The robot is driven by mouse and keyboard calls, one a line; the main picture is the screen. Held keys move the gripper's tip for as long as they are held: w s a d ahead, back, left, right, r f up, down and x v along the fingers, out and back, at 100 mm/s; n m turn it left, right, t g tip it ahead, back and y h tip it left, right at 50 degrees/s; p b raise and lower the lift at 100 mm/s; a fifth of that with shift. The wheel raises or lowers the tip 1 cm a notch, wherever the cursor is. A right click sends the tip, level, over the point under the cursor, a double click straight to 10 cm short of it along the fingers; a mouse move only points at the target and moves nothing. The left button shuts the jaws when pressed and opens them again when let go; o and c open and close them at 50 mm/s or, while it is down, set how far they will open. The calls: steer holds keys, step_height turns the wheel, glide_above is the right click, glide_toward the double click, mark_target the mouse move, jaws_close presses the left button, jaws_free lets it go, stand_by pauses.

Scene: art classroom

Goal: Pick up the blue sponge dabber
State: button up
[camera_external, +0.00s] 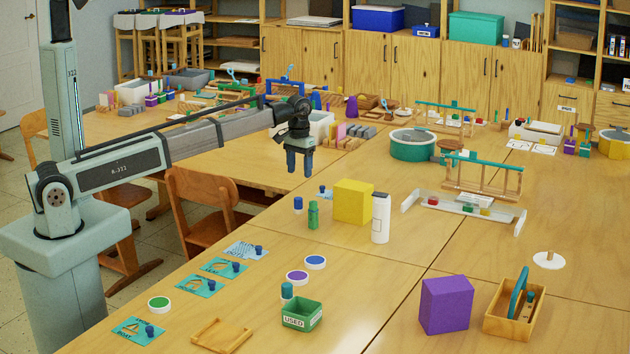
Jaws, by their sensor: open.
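My gripper (299,173) hangs over the wooden table with its two fingers pointing down, open and empty. Several small blue knobbed pieces that could be sponge dabbers show. Others stand on or beside the printed cards at the front left, such as this blue piece (236,266). A blue-and-teal cylinder (287,291) stands beside the green box marked USED (302,316). I cannot tell which one is the task's dabber.
A yellow block (353,201) and a white bottle (381,217) stand right of my gripper. A purple block (446,305) and a wooden caddy (514,309) stand at front right.

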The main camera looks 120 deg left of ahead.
mark_target(298, 198)
step_height(298, 198, down, 6)
steer(key=shift+f, duration=0.1)
steer(key=shift+s+d+f, duration=0.1)
steer(key=shift+f, duration=1.2)
steer(key=shift+s+d+f, duration=0.1)
steer(key=shift+f, duration=1.2)
steer(key=shift+c, duration=0.2)
steer(key=c, duration=1.1)
